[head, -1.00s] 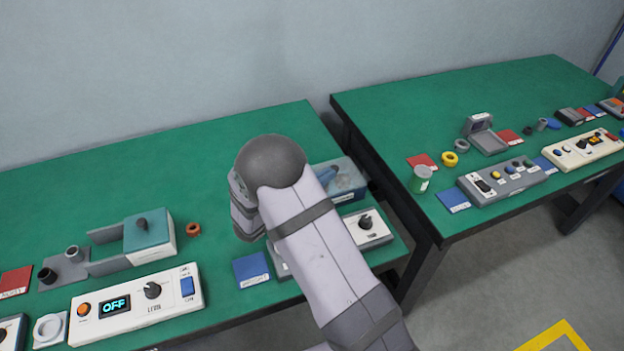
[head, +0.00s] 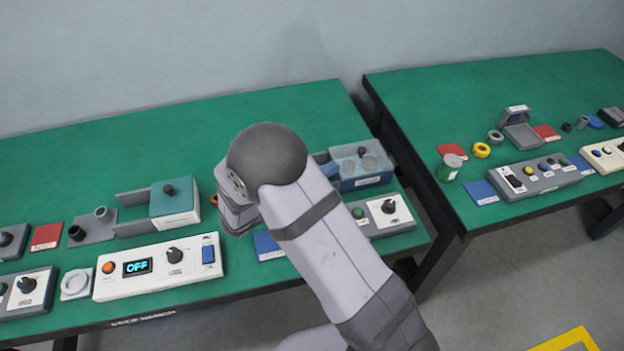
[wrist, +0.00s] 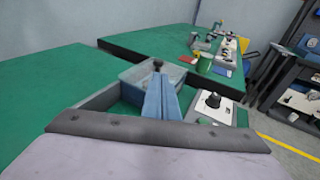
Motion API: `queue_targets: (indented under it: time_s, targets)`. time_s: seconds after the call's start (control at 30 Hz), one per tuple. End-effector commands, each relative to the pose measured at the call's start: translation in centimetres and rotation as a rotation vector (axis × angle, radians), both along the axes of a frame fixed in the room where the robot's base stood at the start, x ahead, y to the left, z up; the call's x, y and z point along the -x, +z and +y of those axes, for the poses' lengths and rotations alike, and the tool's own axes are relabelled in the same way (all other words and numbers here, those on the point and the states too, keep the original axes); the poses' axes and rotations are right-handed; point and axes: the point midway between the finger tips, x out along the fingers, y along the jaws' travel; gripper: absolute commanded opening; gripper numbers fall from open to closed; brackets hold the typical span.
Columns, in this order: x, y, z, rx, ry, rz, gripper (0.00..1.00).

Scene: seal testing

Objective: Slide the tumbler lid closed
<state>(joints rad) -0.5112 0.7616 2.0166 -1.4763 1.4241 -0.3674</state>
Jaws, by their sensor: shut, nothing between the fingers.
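The tumbler (head: 368,183) is a blue-grey box on the near table, right of my arm. Its pale, see-through lid (head: 378,157) lies over the box, with a dark knob (head: 362,152) standing on it. Round shapes show through the lid. In the wrist view the lid (wrist: 136,74) and knob (wrist: 158,64) are ahead, with a grey rail (wrist: 98,100) on the near left. My gripper (wrist: 161,79) is shut and empty, its blue fingers pointing at the knob; I cannot tell whether they touch. In the head view my arm hides most of it.
A white panel with a knob (head: 389,208) stands in front of the tumbler. A teal-lidded box (head: 174,199) and an OFF display panel (head: 158,267) are to the left. A second green table (head: 480,85) stands to the right. The table's back is clear.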

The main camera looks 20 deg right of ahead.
Motion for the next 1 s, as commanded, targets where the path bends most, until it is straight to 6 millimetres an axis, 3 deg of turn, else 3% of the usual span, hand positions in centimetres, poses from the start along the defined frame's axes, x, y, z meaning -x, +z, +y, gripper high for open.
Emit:
queue_targets:
  time_s: [0.1,0.3,0.67,0.87,1.0]
  targets:
    - [0.9,0.2,2.0,-0.001,0.004,0.0,0.0]
    - [1.9,0.6,3.8,-0.001,0.002,0.0,0.0]
    - [2.3,0.9,4.5,0.0,0.0,0.002,0.0]
    - [3.9,1.1,2.5,-0.078,-0.089,-0.003,0.0]
    - [7.9,1.0,-0.8,-0.258,-0.295,-0.03,0.0]
